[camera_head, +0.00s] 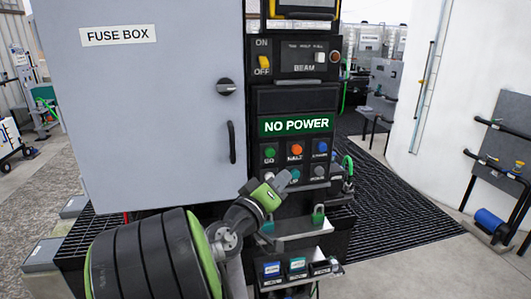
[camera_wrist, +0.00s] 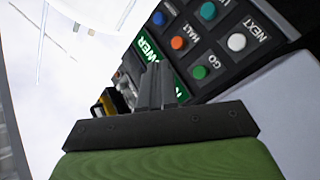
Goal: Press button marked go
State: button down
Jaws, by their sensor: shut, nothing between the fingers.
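The green button marked GO (camera_head: 270,153) is the upper left one in a black panel of buttons under a green NO POWER sign (camera_head: 296,125). In the wrist view the green GO button (camera_wrist: 201,72) shows to the right of my fingertips, with its label beside it. My gripper (camera_head: 282,179) is in front of the panel, below and slightly right of the GO button in the head view. In the wrist view my gripper (camera_wrist: 157,72) has its two fingers together, with nothing held. The fingertips look apart from the button; the exact gap cannot be told.
An orange HALT button (camera_head: 296,150) and a blue button (camera_head: 322,147) sit beside GO. A white NEXT button (camera_wrist: 237,42) and a teal one (camera_wrist: 208,11) form the other row. The grey fuse box door (camera_head: 150,100) with its handle (camera_head: 231,142) stands left.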

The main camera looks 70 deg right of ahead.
aim_at(270, 153)
jog(key=shift+w+d+p, duration=0.4)
jog(key=shift+w+d, duration=0.35)
jog(key=shift+d, duration=0.55)
jog(key=shift+w+d+p, duration=0.4)
jog(key=shift+w+d, duration=0.3)
jog(key=shift+d, duration=0.6)
jog(key=shift+w+d+p, duration=0.4)
jog(key=shift+w+d, duration=0.35)
jog(key=shift+d, duration=0.55)
jog(key=shift+d, duration=0.1)
jog(key=shift+w+d, duration=0.2)
jog(key=shift+d, duration=0.05)
jog(key=shift+w+d, duration=0.3)
jog(key=shift+d, duration=0.2)
jog(key=shift+s+a+b, duration=0.5)
jog(key=shift+a, duration=0.4)
jog(key=shift+f, duration=0.1)
